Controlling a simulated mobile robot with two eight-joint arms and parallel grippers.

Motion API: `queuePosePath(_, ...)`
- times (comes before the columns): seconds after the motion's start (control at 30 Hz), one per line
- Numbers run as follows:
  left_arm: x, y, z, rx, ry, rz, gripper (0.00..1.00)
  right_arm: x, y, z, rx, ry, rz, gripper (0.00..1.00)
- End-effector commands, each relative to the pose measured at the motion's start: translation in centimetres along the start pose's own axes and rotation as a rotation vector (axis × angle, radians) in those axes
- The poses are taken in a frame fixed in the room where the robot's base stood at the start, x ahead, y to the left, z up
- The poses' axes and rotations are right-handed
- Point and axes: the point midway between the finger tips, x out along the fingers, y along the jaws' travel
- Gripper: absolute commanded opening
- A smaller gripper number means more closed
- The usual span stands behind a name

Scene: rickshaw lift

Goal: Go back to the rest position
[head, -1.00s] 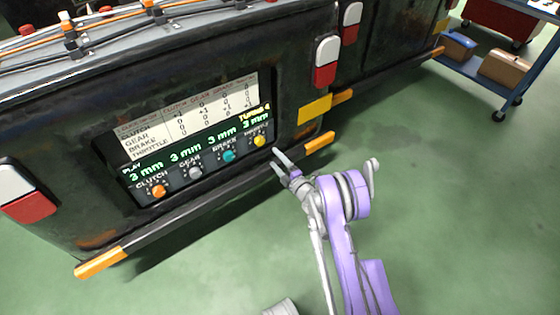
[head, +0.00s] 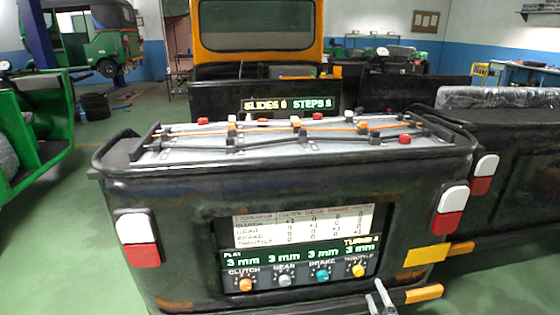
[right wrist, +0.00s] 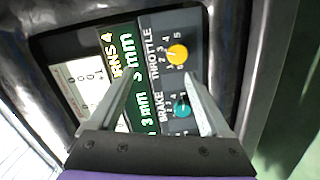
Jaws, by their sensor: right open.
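My right gripper (head: 374,290) shows at the bottom edge of the head view, just below and right of the yellow throttle knob (head: 358,270). Its two fingers are apart with nothing between them. In the right wrist view the open gripper (right wrist: 158,80) faces the panel (right wrist: 150,30), with the throttle knob (right wrist: 177,54) and the teal brake knob (right wrist: 181,106) beyond the fingers. I cannot tell the exact gap to the panel. The orange clutch knob (head: 246,285) and grey gear knob (head: 285,281) sit further left. My left gripper is not in view.
The panel is set in the dark vehicle body (head: 190,200), with red-white lamps (head: 138,238) and (head: 449,210) either side. Its top holds rods with red and orange sliders (head: 295,121). A green rickshaw (head: 30,130) stands left. Green floor (head: 80,215) is clear at left.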

Motion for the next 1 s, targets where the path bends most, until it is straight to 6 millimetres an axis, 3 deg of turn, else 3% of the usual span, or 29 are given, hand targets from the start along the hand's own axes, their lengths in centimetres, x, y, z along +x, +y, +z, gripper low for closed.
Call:
queuePosePath(0.1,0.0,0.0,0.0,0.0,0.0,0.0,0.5,-0.2,4.2,-1.5,0.121,-0.096,-0.019,0.81)
queuePosePath(0.2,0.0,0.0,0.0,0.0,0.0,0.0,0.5,-1.3,7.0,-2.7,0.234,-0.188,-0.046,0.81)
queuePosePath(0.37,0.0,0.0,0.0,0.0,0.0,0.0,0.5,-4.5,10.1,-4.8,0.418,-0.33,-0.106,0.81)
queuePosePath(0.47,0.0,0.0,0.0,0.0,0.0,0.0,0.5,-7.4,11.1,-6.3,0.529,-0.416,-0.157,0.81)
queuePosePath(0.67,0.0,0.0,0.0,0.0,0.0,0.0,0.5,-15.0,11.2,-9.6,0.743,-0.586,-0.286,0.81)
queuePosePath(1.0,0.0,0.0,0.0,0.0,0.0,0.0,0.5,-30.2,7.5,-15.5,1.033,-0.843,-0.563,0.81)
